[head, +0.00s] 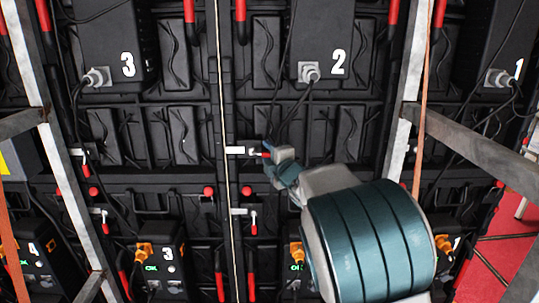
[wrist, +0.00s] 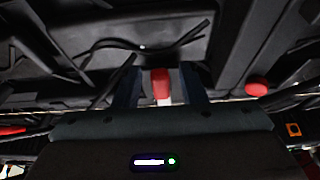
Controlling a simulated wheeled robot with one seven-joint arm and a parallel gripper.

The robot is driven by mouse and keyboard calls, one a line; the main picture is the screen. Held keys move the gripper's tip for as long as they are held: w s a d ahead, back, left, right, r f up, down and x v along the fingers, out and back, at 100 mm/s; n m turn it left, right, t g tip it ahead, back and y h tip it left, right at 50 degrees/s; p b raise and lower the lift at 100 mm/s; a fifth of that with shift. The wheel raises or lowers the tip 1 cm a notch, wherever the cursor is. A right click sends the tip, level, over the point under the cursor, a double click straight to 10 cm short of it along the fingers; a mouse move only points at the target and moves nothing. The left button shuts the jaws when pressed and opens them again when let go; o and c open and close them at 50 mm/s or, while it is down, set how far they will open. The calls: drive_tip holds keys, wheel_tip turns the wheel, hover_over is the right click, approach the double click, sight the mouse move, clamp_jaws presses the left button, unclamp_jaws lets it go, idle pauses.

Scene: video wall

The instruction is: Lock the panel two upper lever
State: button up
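Panel two is the black panel with a white "2" (head: 338,62) in the head view. Its upper lever (head: 240,150) has a white bracket at the panel's left edge and a red handle. The handle points sideways to the right, and its end is partly hidden by my gripper (head: 272,163). In the wrist view the red handle (wrist: 160,83) stands between the two dark fingers of my gripper (wrist: 161,76). A gap shows on each side of it, so the gripper is open around the handle and not closed on it.
Panel two's lower lever (head: 253,224) has its red handle hanging down, as does panel three's upper lever (head: 86,169). Grey metal posts (head: 400,140) stand left and right of my arm. Black cables (head: 290,115) hang just above my gripper. A red knob (wrist: 256,86) is right of the fingers.

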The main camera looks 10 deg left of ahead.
clamp_jaws()
